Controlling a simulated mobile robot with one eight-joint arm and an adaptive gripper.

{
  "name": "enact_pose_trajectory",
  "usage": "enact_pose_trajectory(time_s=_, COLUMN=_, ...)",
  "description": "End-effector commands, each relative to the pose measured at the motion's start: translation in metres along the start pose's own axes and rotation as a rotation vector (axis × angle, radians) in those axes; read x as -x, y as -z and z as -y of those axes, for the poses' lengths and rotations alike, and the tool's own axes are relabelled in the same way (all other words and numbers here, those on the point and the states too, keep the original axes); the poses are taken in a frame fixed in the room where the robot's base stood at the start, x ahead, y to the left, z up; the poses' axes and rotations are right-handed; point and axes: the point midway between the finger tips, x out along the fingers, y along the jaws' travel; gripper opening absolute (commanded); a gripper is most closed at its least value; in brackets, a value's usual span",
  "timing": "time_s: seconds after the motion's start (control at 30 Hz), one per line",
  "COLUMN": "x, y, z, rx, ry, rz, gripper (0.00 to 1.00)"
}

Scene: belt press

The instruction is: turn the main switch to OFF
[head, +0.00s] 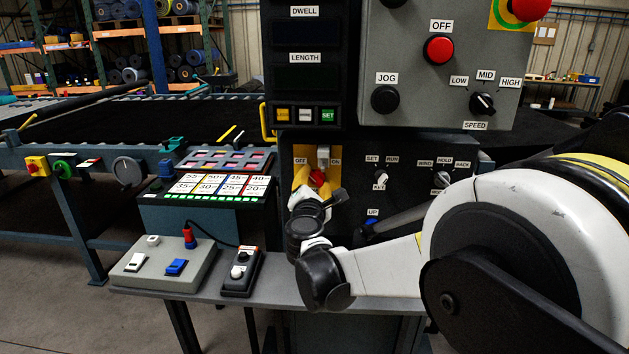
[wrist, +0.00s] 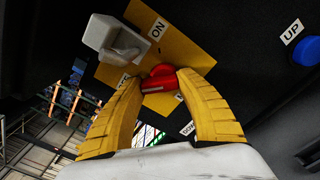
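The main switch is a red knob (head: 317,177) on a yellow plate (head: 301,170), with an OFF label at its left and an ON label at its right in the head view. A grey block with a lever-like part (head: 323,156) sits on the plate above the knob; it also shows in the wrist view (wrist: 115,40). In the wrist view my gripper (wrist: 161,77) has its yellow fingertips against both sides of the red knob (wrist: 160,72), with no clear gap. The fingers partly hide the knob and one label. I cannot tell which label the knob points to.
A grey control panel with a red OFF button (head: 438,49) hangs above right. A blue UP button (wrist: 307,51) is right of the switch. A grey control box (head: 168,270) and a small black box (head: 241,272) stand on the shelf at left.

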Motion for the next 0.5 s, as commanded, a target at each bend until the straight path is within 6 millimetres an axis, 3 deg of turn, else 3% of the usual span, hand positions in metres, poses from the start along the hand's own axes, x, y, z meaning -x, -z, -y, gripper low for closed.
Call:
enact_pose_trajectory(time_s=0.03, x=-0.001, y=-0.001, z=-0.001, rx=0.003, ry=-0.001, rz=0.0, gripper=0.54)
enact_pose_trajectory(time_s=0.07, x=-0.001, y=-0.001, z=-0.001, rx=0.003, ry=-0.001, rz=0.0, gripper=0.63)
enact_pose_trajectory(time_s=0.1, x=-0.001, y=-0.001, z=-0.001, rx=0.002, ry=-0.001, rz=0.0, gripper=0.65)
enact_pose_trajectory(time_s=0.37, x=0.0, y=0.0, z=0.0, rx=0.001, ry=-0.001, rz=0.0, gripper=0.65)
enact_pose_trajectory(time_s=0.5, x=0.011, y=0.0, z=-0.001, rx=0.0, ry=-0.001, rz=-0.001, gripper=0.65)
